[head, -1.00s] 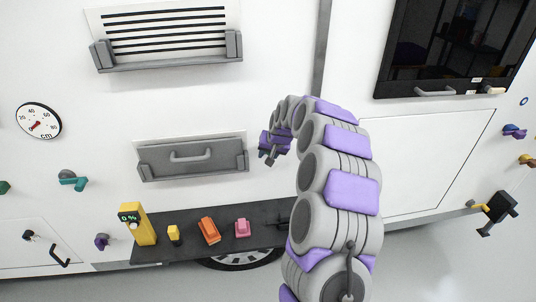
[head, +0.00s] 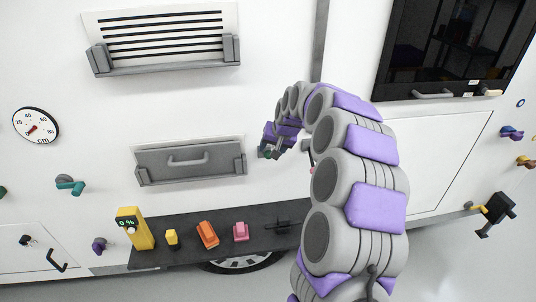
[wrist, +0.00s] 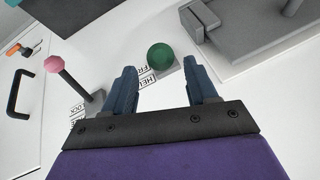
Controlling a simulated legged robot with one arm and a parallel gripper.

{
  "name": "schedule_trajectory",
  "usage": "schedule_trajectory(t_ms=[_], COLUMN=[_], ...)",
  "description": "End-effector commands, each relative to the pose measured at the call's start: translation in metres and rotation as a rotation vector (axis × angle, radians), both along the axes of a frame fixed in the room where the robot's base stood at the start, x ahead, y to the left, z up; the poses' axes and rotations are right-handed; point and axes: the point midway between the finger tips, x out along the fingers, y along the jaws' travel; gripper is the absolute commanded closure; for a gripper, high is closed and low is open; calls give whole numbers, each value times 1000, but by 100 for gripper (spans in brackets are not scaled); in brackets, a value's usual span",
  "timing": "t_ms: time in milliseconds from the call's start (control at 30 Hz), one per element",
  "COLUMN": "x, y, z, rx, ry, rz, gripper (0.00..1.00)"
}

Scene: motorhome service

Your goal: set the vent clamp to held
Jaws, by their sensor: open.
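My gripper (wrist: 158,76) is open and empty in the wrist view, its two blue-grey fingers spread apart. A round green knob (wrist: 161,56) shows between and just beyond the fingertips. Labels by it (wrist: 148,80) are partly hidden and seem to begin "FR" and "HEL", so this looks like the vent clamp. I cannot tell its exact position or whether the fingers touch it. In the head view my gripper (head: 268,153) is at the vehicle wall, right of the grey handled drawer (head: 192,172), and the knob is hardly visible there.
In the wrist view a pink-knobbed lever (wrist: 54,64) stands left of the gripper, and a grey ledge (wrist: 240,45) is at upper right. In the head view a slatted vent (head: 160,38) is above the drawer, and a dark shelf (head: 190,250) with several small objects is below.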

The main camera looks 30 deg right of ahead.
Motion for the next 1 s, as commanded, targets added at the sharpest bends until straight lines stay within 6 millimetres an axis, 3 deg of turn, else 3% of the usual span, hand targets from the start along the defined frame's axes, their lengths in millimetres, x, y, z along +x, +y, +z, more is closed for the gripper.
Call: schedule_trajectory(t_ms=[200,400,600,1000], x=[-23,-39,-46,-49], y=[-3,-5,-6,-3], z=[45,74,86,88], rx=[-2,-1,1,1], ry=[-3,-2,2,5], rz=[-1,-1,1,6], gripper=[43,43,43,43])
